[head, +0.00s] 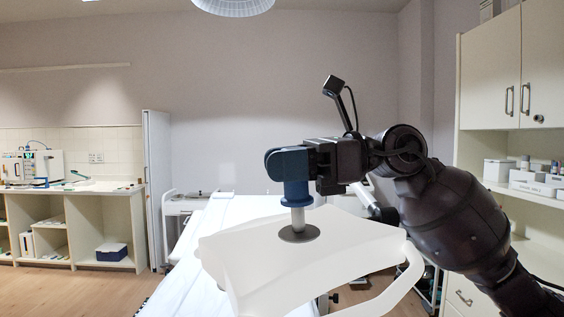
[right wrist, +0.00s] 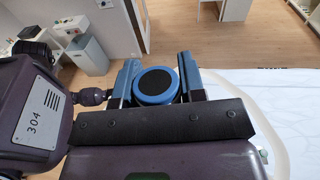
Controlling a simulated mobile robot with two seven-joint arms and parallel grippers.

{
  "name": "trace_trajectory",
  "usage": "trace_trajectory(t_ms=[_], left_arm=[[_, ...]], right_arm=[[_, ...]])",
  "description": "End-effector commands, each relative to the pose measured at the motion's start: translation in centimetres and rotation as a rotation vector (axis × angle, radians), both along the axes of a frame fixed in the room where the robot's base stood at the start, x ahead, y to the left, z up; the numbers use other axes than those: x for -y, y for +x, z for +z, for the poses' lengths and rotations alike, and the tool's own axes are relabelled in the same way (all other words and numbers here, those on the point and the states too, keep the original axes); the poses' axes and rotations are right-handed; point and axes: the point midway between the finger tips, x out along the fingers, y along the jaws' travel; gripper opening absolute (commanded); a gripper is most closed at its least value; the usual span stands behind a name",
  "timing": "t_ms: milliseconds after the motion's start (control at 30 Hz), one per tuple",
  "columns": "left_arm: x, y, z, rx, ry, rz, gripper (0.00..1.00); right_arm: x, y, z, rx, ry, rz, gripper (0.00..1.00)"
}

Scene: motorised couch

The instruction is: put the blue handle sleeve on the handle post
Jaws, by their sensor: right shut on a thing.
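My right gripper (head: 286,164) is shut on the blue handle sleeve (head: 296,193), which hangs upright below the fingers in the head view. In the right wrist view the sleeve (right wrist: 154,84) shows end-on as a blue ring with a black top between the two fingers. The grey handle post (head: 298,219) stands on a dark round base (head: 299,234) on the white panel (head: 240,248). The sleeve's lower end is in line with the post and meets its visible part. The post's top is hidden, so how far the sleeve is around it cannot be told. My left gripper is not in view.
A white couch surface (head: 190,262) stretches behind the panel. A white curved rail (head: 411,268) runs along the panel's right side. A cabinet with shelves (head: 500,185) stands at the right, and a counter (head: 70,189) at the far left. Open floor lies at the left.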

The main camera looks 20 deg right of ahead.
Motion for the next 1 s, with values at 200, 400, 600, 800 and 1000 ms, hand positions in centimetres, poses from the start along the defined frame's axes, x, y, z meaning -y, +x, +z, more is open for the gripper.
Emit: trace_trajectory(t_ms=[200, 400, 600, 800, 1000], left_arm=[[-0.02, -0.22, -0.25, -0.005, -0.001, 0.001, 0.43], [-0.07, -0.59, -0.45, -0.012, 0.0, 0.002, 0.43], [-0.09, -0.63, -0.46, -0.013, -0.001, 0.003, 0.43], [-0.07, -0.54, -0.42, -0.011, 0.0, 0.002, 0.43], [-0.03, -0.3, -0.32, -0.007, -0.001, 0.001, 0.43]], right_arm=[[0.02, 0.02, -0.25, 0.0, 0.0, 0.0, 0.11], [0.04, 0.01, -0.32, 0.0, 0.0, 0.0, 0.11], [0.04, 0.01, -0.31, 0.0, 0.0, 0.0, 0.4], [0.04, 0.02, -0.32, 0.0, 0.0, 0.0, 0.67], [0.03, 0.02, -0.32, 0.0, 0.0, 0.0, 0.67]])
